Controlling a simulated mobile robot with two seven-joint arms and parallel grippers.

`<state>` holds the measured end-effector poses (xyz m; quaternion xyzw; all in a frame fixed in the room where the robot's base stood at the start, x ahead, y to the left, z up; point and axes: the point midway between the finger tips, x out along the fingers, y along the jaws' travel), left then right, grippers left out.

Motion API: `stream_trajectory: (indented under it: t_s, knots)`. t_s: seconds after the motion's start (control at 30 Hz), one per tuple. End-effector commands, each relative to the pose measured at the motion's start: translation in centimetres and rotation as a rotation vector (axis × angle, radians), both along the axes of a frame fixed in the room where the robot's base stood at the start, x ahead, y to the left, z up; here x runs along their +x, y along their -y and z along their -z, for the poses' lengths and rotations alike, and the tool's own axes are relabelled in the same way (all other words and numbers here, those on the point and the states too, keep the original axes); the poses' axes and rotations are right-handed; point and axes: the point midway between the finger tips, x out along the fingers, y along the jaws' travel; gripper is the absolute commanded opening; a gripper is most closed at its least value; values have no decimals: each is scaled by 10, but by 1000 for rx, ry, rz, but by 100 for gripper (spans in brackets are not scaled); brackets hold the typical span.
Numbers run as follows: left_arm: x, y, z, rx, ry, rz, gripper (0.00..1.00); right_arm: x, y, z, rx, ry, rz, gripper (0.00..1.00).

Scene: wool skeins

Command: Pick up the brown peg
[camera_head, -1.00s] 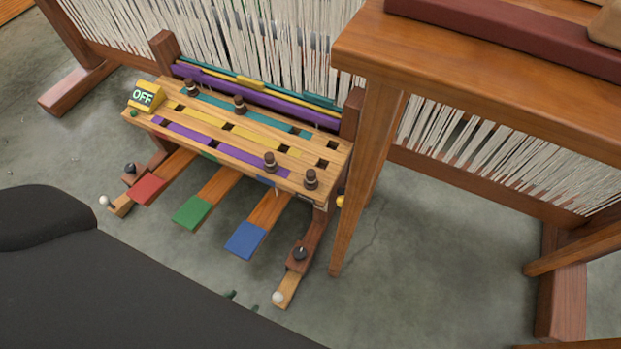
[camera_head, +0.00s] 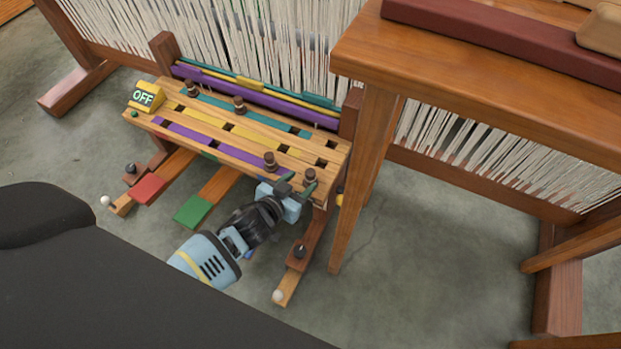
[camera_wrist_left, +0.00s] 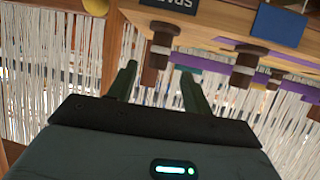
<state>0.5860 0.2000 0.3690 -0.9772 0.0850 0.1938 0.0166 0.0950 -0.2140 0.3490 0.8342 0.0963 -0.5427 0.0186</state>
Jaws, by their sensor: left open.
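Several brown pegs stand upright in the slotted wooden board (camera_head: 180,121). The nearest brown peg (camera_head: 310,177) is at the board's right front corner, and another peg (camera_head: 270,160) stands to its left. My left gripper (camera_head: 296,186) is open at the board's front right edge, close to the corner peg. In the left wrist view my gripper (camera_wrist_left: 158,85) has its two green fingers apart and nothing between them. A brown peg (camera_wrist_left: 156,55) shows just past the fingertips, lined up with the gap. A second peg (camera_wrist_left: 244,68) is right of the fingers. My right gripper is out of view.
Purple, yellow and teal strips run along the board. Red (camera_head: 149,189) and green (camera_head: 193,211) pedals stick out in front. A tall wooden loom frame (camera_head: 362,170) stands close on the right.

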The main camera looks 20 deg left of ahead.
Motion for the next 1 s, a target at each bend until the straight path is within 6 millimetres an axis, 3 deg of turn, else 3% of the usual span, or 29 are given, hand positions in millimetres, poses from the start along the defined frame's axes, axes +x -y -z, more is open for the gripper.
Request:
stream_trajectory:
  t_s: [0.13,0.37,0.7,1.0]
  knots:
    - [14,3,8,2,-1,1,50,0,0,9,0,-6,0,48]
    - [22,5,10,1,0,0,50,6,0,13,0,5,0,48]
    - [60,13,28,1,-2,0,50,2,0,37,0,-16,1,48]
    - [64,14,27,0,-1,0,50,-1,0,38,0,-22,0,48]
